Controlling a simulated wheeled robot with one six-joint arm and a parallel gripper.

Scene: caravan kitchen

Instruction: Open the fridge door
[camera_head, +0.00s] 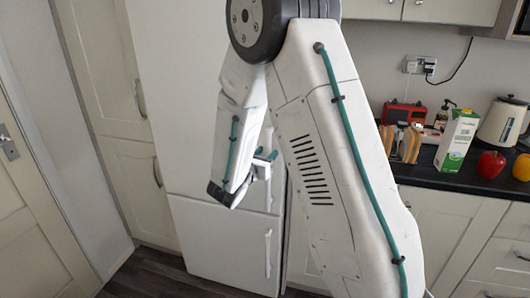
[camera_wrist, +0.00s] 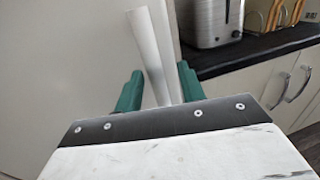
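The white fridge (camera_head: 172,90) stands upright in the middle of the head view, with an upper and a lower door, both shut. My gripper (camera_head: 265,163) is at the right edge of the upper door, beside its handle, which my arm largely hides there. In the wrist view the white bar handle (camera_wrist: 148,48) runs down between the two green fingers of my gripper (camera_wrist: 160,92). The fingers stand apart, with a gap on the left of the bar. Whether the right finger touches it I cannot tell. The lower door handle (camera_head: 267,252) is in plain view.
A dark worktop (camera_head: 470,182) to the right bears a toaster (camera_wrist: 212,22), a milk carton (camera_head: 456,140), a kettle (camera_head: 503,122) and peppers. Cream cabinets (camera_head: 120,80) stand left of the fridge. Dark floor (camera_head: 150,275) shows in front.

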